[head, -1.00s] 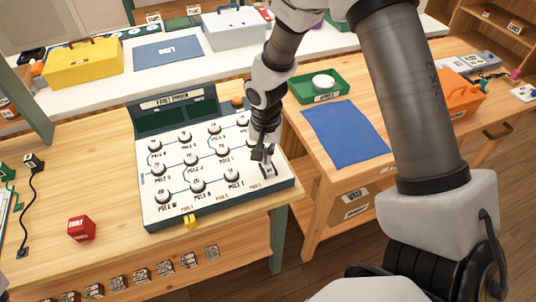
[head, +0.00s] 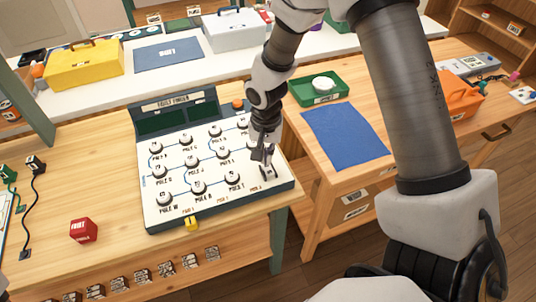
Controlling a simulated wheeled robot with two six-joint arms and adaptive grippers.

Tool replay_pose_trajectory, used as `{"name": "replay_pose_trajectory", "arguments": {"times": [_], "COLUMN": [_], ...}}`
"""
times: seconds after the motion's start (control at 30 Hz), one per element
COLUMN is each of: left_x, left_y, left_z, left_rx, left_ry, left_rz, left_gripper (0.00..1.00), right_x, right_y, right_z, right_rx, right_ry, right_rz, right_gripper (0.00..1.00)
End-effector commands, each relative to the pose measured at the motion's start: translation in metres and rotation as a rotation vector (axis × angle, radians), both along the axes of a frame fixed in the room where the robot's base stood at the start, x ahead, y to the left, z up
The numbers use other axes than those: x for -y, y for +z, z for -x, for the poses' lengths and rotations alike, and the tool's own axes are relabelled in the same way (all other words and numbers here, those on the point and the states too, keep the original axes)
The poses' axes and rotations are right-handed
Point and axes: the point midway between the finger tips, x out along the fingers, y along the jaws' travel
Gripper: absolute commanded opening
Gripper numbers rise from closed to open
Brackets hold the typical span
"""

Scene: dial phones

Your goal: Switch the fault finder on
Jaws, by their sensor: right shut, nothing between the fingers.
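The fault finder (head: 225,197) is a white panel with a dark green raised back and screen (head: 163,118), on the wooden workbench. My right gripper (head: 266,173) is shut and empty, pointing down at the panel's right side, by the lower right knob position. It hides part of that area, and I cannot tell whether it touches. My left gripper is not in view.
A red block (head: 83,230) lies left of the panel. Black and green cables lie at the far left. A blue mat (head: 345,134) and green tray (head: 318,92) are on the right table. A yellow toolbox (head: 83,65) stands behind. A gap separates the two tables.

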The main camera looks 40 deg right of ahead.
Motion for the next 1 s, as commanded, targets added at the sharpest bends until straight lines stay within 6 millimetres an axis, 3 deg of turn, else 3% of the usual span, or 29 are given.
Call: {"name": "replay_pose_trajectory", "arguments": {"times": [0.03,0.47,1.0], "left_x": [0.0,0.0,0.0], "left_y": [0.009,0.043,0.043], "left_z": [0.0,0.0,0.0], "left_rx": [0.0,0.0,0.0], "left_ry": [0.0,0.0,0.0], "left_rz": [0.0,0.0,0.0], "left_gripper": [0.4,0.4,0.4], "right_x": [0.0,0.0,0.0], "right_y": [0.01,0.05,0.05], "right_z": [0.0,0.0,0.0], "right_rx": [0.0,0.001,0.0], "right_ry": [0.0,-0.001,-0.001], "right_rz": [0.0,-0.001,0.0], "right_gripper": [0.0,0.0,0.0]}}
